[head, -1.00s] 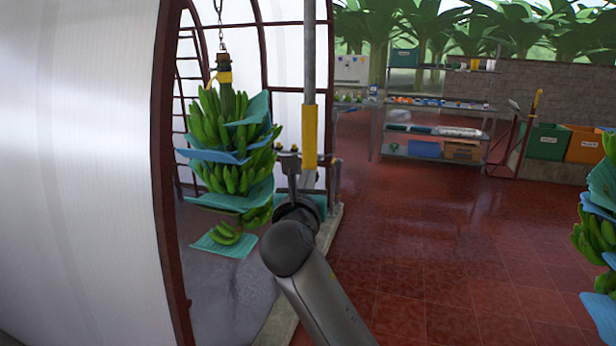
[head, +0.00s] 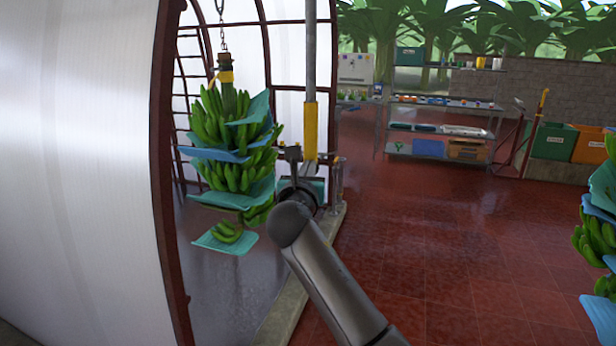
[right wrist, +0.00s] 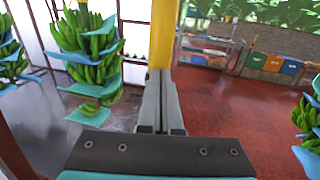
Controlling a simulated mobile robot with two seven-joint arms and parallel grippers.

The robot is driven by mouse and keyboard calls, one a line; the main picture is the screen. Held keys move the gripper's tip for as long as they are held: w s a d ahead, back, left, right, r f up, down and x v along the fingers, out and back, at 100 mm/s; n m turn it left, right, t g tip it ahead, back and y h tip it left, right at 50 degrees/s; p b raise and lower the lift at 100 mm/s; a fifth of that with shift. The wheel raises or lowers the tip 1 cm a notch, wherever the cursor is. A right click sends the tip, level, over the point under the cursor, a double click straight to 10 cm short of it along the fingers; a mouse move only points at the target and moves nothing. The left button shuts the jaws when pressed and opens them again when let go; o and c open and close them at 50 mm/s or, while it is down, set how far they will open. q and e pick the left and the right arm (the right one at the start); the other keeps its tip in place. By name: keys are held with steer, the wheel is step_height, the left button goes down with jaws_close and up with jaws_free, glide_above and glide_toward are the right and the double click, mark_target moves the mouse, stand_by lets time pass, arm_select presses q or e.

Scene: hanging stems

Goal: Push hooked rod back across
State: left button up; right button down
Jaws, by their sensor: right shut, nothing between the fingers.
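The hooked rod (head: 311,60) hangs upright as a grey pole with a yellow sleeve (head: 311,128) on its lower part. Its top is cut off by the frame, so no hook shows. My right gripper (head: 292,152) is shut and empty, just left of the sleeve's lower end in the head view. In the right wrist view the yellow sleeve (right wrist: 163,32) stands right at the closed fingertips (right wrist: 160,75); whether they touch I cannot tell. My left gripper is not in view.
A banana bunch (head: 228,150) with blue sheets hangs on a chain at left, beside a white curved panel (head: 75,170). Another bunch (head: 597,215) hangs at the right edge. A shelf rack (head: 440,125) and bins (head: 553,141) stand behind. The red tiled floor (head: 450,240) is open.

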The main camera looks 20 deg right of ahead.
steer(key=d+x, duration=0.1)
steer(key=x, duration=0.6)
steer(key=shift+d, duration=0.4)
steer(key=shift+r, duration=0.2)
steer(key=shift+d, duration=0.1)
